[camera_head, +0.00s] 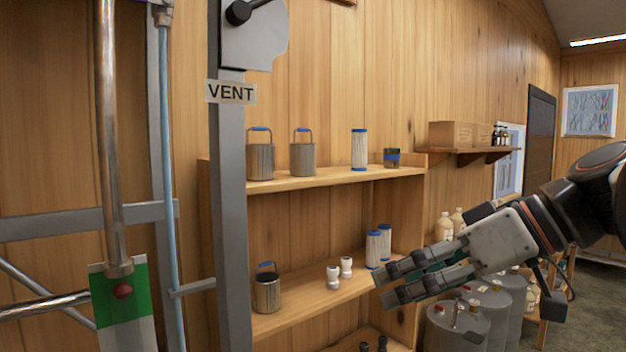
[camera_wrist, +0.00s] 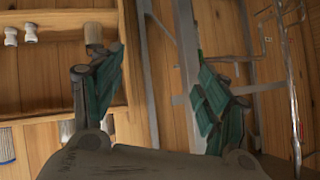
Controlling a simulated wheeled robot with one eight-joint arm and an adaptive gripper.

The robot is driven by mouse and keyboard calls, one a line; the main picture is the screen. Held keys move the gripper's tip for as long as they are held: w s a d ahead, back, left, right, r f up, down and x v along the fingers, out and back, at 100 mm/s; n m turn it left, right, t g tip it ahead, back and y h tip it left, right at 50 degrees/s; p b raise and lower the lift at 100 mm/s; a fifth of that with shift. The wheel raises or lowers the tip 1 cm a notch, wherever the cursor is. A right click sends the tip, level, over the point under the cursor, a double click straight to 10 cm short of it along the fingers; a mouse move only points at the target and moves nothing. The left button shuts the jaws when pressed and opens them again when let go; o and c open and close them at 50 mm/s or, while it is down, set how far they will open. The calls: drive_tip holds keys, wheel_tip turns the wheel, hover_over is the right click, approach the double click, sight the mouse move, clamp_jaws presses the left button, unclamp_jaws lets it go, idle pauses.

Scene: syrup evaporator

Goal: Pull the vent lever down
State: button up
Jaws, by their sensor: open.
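The vent lever (camera_head: 239,12) shows at the top of the head view as a black round end on a black rod, in front of a pale metal plate (camera_head: 258,42). The rod slants up right and the frame's top edge cuts it off. A VENT label (camera_head: 231,92) sits below it on a grey upright post (camera_head: 231,210). My gripper (camera_head: 384,287) is open and empty, well below and right of the lever, in front of the shelves. In the wrist view its green-padded fingers (camera_wrist: 160,68) are spread apart. I cannot make out the lever there.
Wooden shelves (camera_head: 325,181) with metal cans and filters stand behind the post. A steel pipe (camera_head: 110,150) and a green-and-white plate (camera_head: 118,290) are at left. Grey drums (camera_head: 455,328) stand beyond my arm. Open space lies between my gripper and the post.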

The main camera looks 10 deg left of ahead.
drive_tip(key=w+a+r+n+y+p, duration=0.1)
drive_tip(key=w+r+n+y+p, duration=0.15)
drive_tip(key=r+p, duration=0.75)
drive_tip(key=w+r+n+g+y+p, duration=0.15)
drive_tip(key=r+n, duration=0.25)
drive_tip(key=r, duration=1.4)
drive_tip(key=w+a+r+n+y+p, duration=0.1)
drive_tip(key=r+n+y+p, duration=0.3)
drive_tip(key=r, duration=1)
drive_tip(key=shift+m+h, duration=0.3)
drive_tip(key=shift+m, duration=0.45)
drive_tip(key=a+p, duration=0.1)
drive_tip(key=a, duration=0.3)
drive_tip(key=a+p, duration=0.2)
drive_tip(key=a, duration=0.3)
drive_tip(key=w+a+p, duration=0.1)
drive_tip(key=a, duration=0.3)
drive_tip(key=shift+w+a, duration=0.1)
drive_tip(key=shift+a, duration=0.05)
drive_tip(key=c, duration=1.5)
